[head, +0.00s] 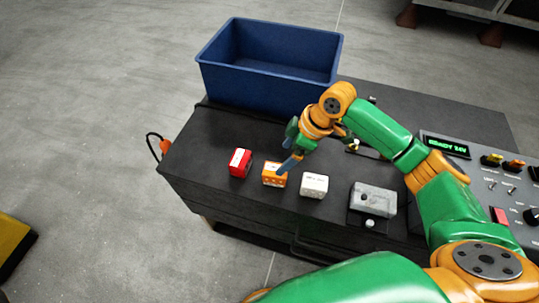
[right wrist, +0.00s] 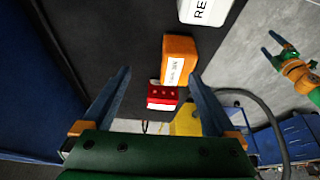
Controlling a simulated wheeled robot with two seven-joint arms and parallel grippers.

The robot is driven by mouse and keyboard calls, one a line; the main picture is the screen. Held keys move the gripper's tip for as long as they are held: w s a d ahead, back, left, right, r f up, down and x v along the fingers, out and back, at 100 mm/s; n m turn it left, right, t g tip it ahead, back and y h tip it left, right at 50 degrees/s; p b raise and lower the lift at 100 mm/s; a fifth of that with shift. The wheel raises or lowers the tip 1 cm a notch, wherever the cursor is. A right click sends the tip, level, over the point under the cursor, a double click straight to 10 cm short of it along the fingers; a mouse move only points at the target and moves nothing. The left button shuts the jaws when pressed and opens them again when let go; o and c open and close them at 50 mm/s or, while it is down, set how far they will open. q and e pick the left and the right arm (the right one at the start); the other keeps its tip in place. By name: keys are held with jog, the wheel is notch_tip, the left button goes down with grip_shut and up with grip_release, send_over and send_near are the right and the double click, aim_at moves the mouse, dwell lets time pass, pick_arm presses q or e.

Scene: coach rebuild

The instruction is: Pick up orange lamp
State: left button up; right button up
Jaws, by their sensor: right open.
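The orange lamp (head: 274,177) is a small block with a white label, standing on the dark bench top between a red block and a white block. In the right wrist view the orange lamp (right wrist: 180,48) lies ahead, around and beyond the fingertip line. My right gripper (head: 291,148) is open, just above and behind the orange lamp, with one blue finger in front of its upper right edge. In the right wrist view my right gripper (right wrist: 160,76) shows its fingers wide apart with nothing held. My left gripper (right wrist: 271,42) is seen far off, open and empty.
The red block (head: 240,162) is close left of the lamp; the white block (head: 314,185) is close right. A blue bin (head: 255,92) stands behind. A grey box (head: 373,198) and a control panel (head: 480,170) are at right. Bare bench lies left of the blocks.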

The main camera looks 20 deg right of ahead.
aim_at(275, 169)
jog(key=shift+s+a+f+p, duration=0.3)
jog(key=shift+s+a+f, duration=0.05)
jog(key=shift+s+a, duration=0.2)
jog(key=shift+s+a+f+p, duration=0.3)
jog(key=shift+s+a+f, duration=0.05)
jog(key=shift+s+a, duration=0.15)
jog(key=x, duration=0.3)
jog(key=shift+f, duration=0.15)
jog(key=shift+w+f, duration=0.2)
jog(key=shift+w, duration=0.15)
jog(key=shift+c, duration=0.4)
jog(key=shift+s+r, duration=0.2)
jog(key=shift+s, duration=0.1)
jog(key=c, duration=1.1)
grip_shut()
pick_arm(q)
jog(key=shift+s+r, duration=0.4)
jog(key=shift+s, duration=0.2)
jog(key=shift+s+r, duration=0.4)
jog(key=shift+s, duration=0.2)
pick_arm(e)
jog(key=shift+w, duration=0.15)
